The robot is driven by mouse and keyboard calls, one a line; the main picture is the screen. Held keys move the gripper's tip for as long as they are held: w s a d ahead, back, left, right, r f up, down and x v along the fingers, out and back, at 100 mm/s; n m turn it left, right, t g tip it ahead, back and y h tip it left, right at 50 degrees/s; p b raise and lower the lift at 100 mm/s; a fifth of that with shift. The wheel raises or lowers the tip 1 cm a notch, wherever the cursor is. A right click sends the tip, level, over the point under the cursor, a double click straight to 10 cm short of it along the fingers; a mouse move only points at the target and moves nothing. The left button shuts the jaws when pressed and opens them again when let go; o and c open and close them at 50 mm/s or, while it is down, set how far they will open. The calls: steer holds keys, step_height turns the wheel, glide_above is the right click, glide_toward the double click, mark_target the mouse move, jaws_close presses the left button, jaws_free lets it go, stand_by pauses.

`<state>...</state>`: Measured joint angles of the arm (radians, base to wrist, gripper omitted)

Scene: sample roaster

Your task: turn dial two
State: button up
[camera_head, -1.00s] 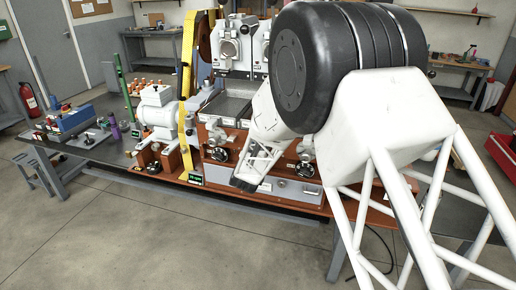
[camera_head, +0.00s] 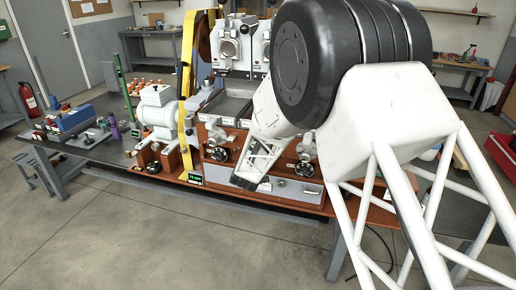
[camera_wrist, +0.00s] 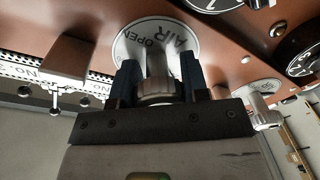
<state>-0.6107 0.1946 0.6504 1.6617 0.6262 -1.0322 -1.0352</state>
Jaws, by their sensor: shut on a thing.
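In the wrist view, a grey knob (camera_wrist: 157,92) stands on a round white dial plate (camera_wrist: 128,42) lettered "AIR" and "OPEN". My gripper (camera_wrist: 158,78) has a dark finger on each side of the knob and is shut on it. The fingers hide part of the plate and its lettering. I cannot read a number on this dial. In the head view, my gripper's dark end (camera_head: 243,183) is low at the front of the red-brown roaster machine (camera_head: 205,172); its fingers and the held knob cannot be made out there.
Two black numbered dials (camera_wrist: 300,48) (camera_wrist: 215,4) sit to the right in the wrist view. A small metal fitting (camera_wrist: 264,118) is close right of the gripper, and a bracket (camera_wrist: 62,58) is to its left. Dark handwheels (camera_head: 220,154) flank my arm in the head view.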

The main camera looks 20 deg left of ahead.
steer(key=o, duration=0.9)
steer(key=shift+s+d, duration=0.2)
steer(key=shift+s, duration=1.75)
steer(key=shift+s+d, duration=0.15)
steer(key=shift+s, duration=1.8)
